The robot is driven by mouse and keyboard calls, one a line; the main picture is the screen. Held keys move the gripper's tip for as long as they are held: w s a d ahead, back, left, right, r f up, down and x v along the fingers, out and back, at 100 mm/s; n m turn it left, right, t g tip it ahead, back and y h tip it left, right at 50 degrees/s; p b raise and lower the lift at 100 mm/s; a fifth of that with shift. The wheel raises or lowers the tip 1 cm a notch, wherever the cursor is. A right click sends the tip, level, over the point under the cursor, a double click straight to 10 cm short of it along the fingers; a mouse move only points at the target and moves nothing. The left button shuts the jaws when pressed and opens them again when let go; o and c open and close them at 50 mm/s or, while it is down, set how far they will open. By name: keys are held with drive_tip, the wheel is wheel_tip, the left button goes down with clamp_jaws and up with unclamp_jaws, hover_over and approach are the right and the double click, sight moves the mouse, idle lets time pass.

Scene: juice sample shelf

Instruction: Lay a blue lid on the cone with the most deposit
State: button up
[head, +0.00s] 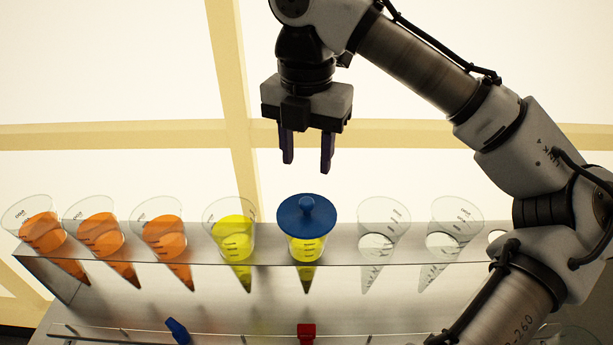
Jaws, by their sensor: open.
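A blue lid (307,216) with a round knob lies on a cone of yellow liquid (308,248) in the middle of the rack. Its lower tip looks dark, perhaps with deposit. A second yellow cone (232,242) stands uncovered to its left, with a darker tip. Three uncovered orange cones (41,231), (102,236), (166,238) stand farther left; I cannot tell deposit from liquid in them. My gripper (306,168) is open and empty, pointing down above the lidded cone and apart from the lid.
Two clear, empty-looking cones (382,230), (452,228) stand right of the lidded one. An empty hole (497,237) shows near my arm, which hides the rack's right end. Below the rack (210,290), a blue piece (177,330) and a red piece (306,334) sit along a clear strip.

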drive_tip(key=shift+r, duration=1.45)
